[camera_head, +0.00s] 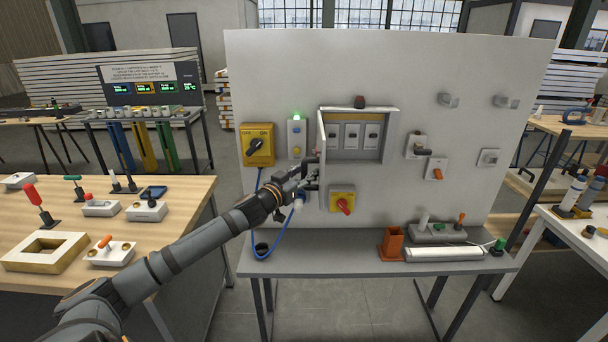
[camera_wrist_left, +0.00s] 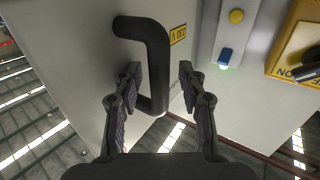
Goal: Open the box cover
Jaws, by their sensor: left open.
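The grey box (camera_head: 385,148) is mounted on the upright white panel. Its cover (camera_head: 321,132) stands swung out at the box's left side, seen nearly edge-on, and several switches show inside. In the left wrist view the cover (camera_wrist_left: 75,75) is a large grey face with a black bar handle (camera_wrist_left: 155,60). My left gripper (camera_head: 307,172) is at the cover's lower part. In the wrist view its fingers (camera_wrist_left: 158,85) are open on either side of the handle, apart from each other; contact is not clear. My right gripper is not in view.
Left of the cover are a yellow switch box (camera_head: 257,145) and a button strip with a green lamp (camera_head: 297,140). A red knob on a yellow plate (camera_head: 343,201) sits below the box. A blue cable (camera_head: 284,233) hangs near my left arm. The shelf (camera_head: 330,262) holds an orange holder (camera_head: 393,242).

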